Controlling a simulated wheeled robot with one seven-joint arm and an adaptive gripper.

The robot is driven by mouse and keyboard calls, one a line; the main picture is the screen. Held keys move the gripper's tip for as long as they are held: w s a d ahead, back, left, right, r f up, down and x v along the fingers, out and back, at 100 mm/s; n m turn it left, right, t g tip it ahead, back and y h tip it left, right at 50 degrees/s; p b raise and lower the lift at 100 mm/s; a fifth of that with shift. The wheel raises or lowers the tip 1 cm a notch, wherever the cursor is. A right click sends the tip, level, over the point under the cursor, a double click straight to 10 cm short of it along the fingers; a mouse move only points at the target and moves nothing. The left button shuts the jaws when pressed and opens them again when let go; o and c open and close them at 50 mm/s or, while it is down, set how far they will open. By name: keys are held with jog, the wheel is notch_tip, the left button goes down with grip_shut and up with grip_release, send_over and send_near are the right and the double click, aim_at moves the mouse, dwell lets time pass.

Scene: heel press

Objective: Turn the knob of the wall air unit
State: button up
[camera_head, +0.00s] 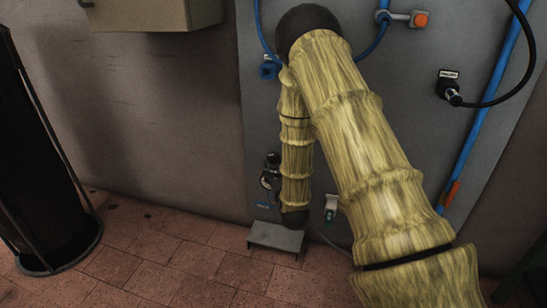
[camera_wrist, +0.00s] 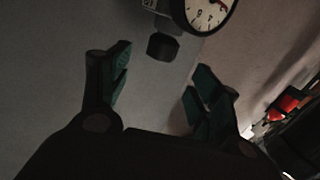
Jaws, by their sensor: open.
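In the wrist view, the wall air unit shows a round white gauge (camera_wrist: 208,12) with a black rim at the top. A dark knob (camera_wrist: 163,47) sits below and left of it. My gripper (camera_wrist: 160,76) is open, its two green-padded fingers apart below the knob. The knob lies ahead of the gap between the fingertips, and nothing is held. In the head view, a small dark unit (camera_head: 268,176) on the grey wall panel, left of my forearm, appears to be the air unit. My gripper cannot be made out there.
A grey metal step or box (camera_head: 275,238) stands low by the wall. A blue pipe (camera_head: 485,105) and a black cable plug (camera_head: 449,89) are on the panel at right. A dark cylindrical rack (camera_head: 45,180) stands at left. Tiled floor (camera_head: 150,255) between is clear.

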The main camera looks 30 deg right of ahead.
aim_at(274, 159)
jog(key=b+x, duration=0.2)
jog(key=x, duration=0.7)
jog(key=shift+b, duration=0.3)
jog(key=c, duration=1)
jog(key=shift+c, duration=0.2)
jog(key=shift+m+h+p, duration=0.3)
jog(key=shift+h, duration=0.1)
